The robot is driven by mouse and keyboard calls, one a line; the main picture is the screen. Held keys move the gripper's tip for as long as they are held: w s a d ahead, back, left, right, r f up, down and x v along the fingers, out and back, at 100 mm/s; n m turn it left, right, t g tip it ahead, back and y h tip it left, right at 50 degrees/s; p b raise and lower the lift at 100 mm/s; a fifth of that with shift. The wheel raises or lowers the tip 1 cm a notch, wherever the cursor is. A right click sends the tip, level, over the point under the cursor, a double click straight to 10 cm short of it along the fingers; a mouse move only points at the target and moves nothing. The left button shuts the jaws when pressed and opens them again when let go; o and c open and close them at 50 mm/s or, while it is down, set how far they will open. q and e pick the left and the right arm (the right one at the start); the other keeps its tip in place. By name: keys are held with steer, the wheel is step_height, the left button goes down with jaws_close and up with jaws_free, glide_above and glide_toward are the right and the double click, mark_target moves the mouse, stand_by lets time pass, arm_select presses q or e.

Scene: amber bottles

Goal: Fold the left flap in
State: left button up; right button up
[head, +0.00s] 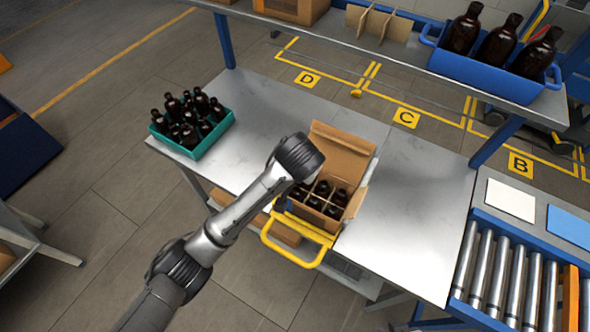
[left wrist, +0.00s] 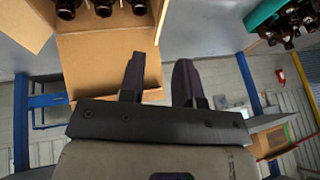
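An open cardboard box (head: 349,187) with dividers holds several dark bottles (head: 322,194) on the metal table. Its large back flap (head: 343,152) stands up and leans outward; it also shows in the left wrist view (left wrist: 105,68). The left flap is mostly hidden by my arm in the head view; a narrow strip at the box's side in the left wrist view (left wrist: 159,14) seems to be it. My left gripper (left wrist: 158,72) has its two dark fingers apart, with nothing visibly held. One finger overlaps the back flap in the picture; contact is unclear. My right gripper is not in view.
A teal crate (head: 213,137) of bottles stands at the table's left. A yellow handle frame (head: 294,257) is at the box's front. A shelf above carries a blue bin (head: 485,78) of bottles. A roller conveyor (head: 510,290) lies right. The table right of the box is clear.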

arm_select(q)
steer(key=b+x, duration=0.1)
steer(key=x, duration=1.1)
steer(key=shift+a+r, duration=0.1)
jaws_close()
